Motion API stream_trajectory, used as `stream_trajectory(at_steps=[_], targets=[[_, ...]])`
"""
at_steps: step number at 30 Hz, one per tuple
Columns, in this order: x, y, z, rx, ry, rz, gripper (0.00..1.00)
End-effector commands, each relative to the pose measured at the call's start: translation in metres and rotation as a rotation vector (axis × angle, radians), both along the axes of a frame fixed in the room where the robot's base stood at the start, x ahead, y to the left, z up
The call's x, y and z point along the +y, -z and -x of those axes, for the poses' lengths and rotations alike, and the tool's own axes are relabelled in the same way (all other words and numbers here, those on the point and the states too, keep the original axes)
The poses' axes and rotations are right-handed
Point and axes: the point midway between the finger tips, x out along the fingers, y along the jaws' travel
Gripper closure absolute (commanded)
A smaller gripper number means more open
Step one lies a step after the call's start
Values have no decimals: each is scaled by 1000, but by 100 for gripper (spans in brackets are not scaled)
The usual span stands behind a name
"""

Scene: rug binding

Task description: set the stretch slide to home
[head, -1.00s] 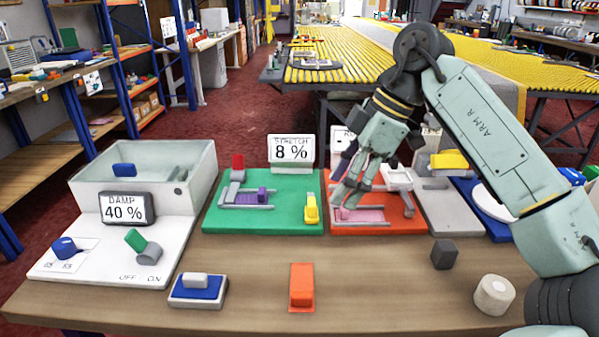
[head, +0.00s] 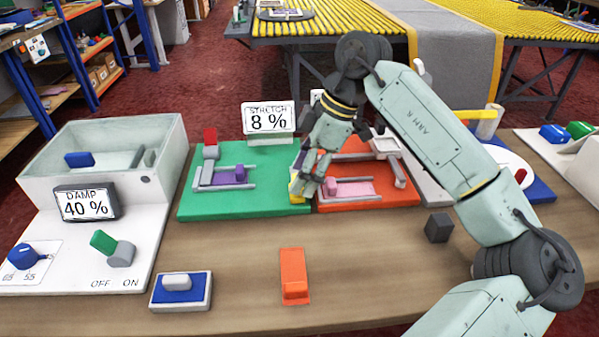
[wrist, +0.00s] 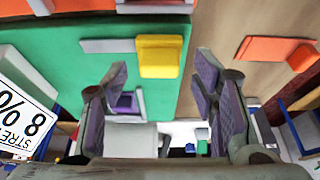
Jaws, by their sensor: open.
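The stretch display (head: 269,116) reads 8 % and stands behind the green board (head: 270,200). A purple slide knob (head: 240,173) sits at the right part of grey rails on that board; in the wrist view it (wrist: 126,104) is partly hidden by a finger. A yellow handle (head: 295,186) is at the board's right edge, partly hidden by my gripper; it shows clearly in the wrist view (wrist: 160,57). My gripper (head: 309,190) is just over the handle's right side. In the wrist view my gripper (wrist: 160,82) is open, nothing between its fingers.
A red board (head: 380,192) with a pink slide (head: 350,188) lies close on the right. The damp display (head: 87,204) and a white bin (head: 165,150) stand left. An orange block (head: 295,275) and a dark cube (head: 439,228) lie in front; bare wood lies between.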

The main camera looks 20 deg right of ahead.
Motion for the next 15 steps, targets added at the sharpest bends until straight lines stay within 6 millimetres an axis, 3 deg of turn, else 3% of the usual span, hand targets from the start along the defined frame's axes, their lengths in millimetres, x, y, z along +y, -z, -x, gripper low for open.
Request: stream_trajectory(at_steps=[6,15], targets=[[6,14,-2,-2,-1,0,47],[6,15,-2,-1,-1,0,49]])
